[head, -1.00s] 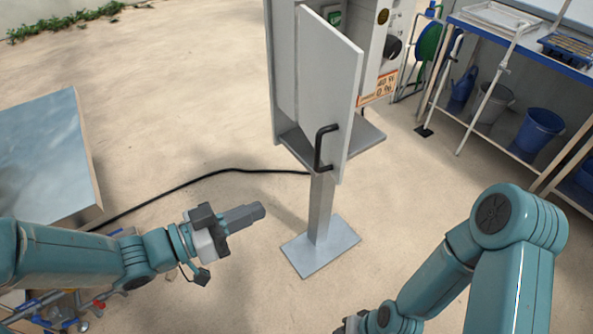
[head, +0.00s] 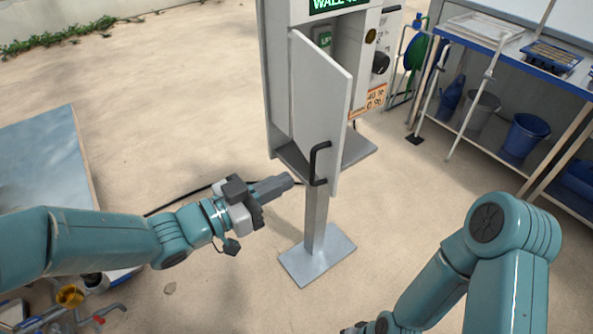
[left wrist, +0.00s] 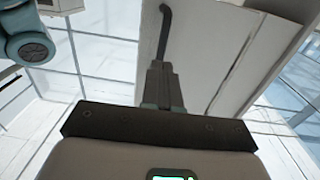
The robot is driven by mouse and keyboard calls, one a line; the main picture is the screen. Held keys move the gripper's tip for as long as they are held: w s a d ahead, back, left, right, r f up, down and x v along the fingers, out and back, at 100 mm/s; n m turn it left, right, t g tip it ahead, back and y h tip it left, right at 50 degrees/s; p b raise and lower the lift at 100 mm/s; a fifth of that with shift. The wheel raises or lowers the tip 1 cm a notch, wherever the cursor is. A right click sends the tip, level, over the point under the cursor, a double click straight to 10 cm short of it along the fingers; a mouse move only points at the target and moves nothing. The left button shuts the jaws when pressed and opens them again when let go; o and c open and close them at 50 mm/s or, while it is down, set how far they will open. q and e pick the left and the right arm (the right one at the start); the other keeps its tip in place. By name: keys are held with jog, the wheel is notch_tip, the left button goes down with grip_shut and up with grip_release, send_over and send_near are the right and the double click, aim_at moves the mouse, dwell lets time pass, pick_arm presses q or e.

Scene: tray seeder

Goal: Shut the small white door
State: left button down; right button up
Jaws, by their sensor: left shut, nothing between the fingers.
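The small white door (head: 318,110) stands ajar on the front of a grey-white cabinet on a post. Its black bar handle (head: 318,164) is near the door's lower right edge. My left gripper (head: 288,181) is shut and empty, just left of and slightly below the handle, seemingly a short gap away. In the left wrist view the shut fingers (left wrist: 161,75) point toward the dark handle (left wrist: 164,35) on the door's pale face (left wrist: 205,50). My right arm shows at the lower right; its gripper is mostly cut off at the bottom edge.
The cabinet's foot plate (head: 318,257) stands on sandy ground, with a black hose (head: 180,200) behind my left arm. A blue-topped bench (head: 40,160) is at the left. Shelves with buckets (head: 525,135) stand at the right. The ground before the cabinet is mostly clear.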

aim_at(311, 169)
pick_arm(q)
jog(key=p+x, duration=0.1)
jog(key=x, duration=0.3)
jog(key=shift+w+f, duration=0.15)
